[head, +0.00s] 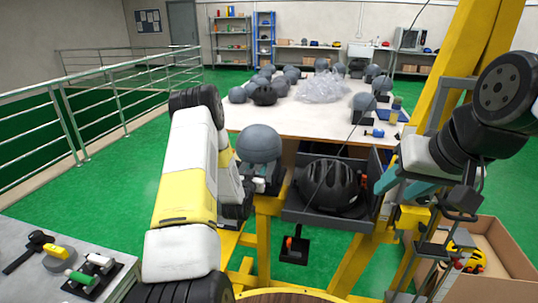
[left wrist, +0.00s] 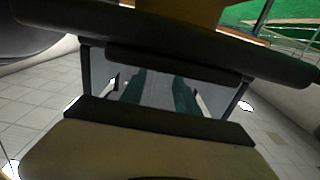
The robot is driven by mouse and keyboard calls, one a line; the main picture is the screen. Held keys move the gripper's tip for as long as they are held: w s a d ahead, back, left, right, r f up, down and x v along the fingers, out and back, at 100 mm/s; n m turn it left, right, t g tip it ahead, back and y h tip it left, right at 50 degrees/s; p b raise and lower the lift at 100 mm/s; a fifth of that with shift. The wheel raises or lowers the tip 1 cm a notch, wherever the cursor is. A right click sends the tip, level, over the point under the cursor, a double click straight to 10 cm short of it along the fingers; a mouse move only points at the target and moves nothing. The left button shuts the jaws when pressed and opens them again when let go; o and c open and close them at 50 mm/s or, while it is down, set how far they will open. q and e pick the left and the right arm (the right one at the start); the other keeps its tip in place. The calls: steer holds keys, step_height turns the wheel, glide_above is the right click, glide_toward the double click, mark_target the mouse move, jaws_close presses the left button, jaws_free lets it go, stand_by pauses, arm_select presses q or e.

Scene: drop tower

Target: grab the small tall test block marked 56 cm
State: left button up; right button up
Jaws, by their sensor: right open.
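Several rounded grey blocks (head: 237,95) stand on the far white table. A nearer grey rounded block (head: 259,144) sits apart from them, just right of my left arm. No 56 cm mark is readable on any block, so I cannot tell which one bears it. My right gripper (head: 394,181) is open, with teal fingers beside the right edge of a dark tray. My left gripper's hand is largely hidden in the head view. Its teal fingers (left wrist: 158,95) show in the left wrist view behind a dark frame; their grip is unclear.
A black helmet (head: 331,187) lies in the dark tray (head: 318,219). Yellow posts (head: 459,55) rise at right. A cardboard box (head: 511,265) stands at lower right. A grey bench (head: 45,229) with tools is at lower left. Clear wrap (head: 321,88) covers part of the white table (head: 300,121).

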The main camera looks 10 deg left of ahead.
arm_select(q)
steer(key=shift+w, duration=0.25)
jaws_close()
stand_by(1.2)
steer(key=shift+r, duration=0.2)
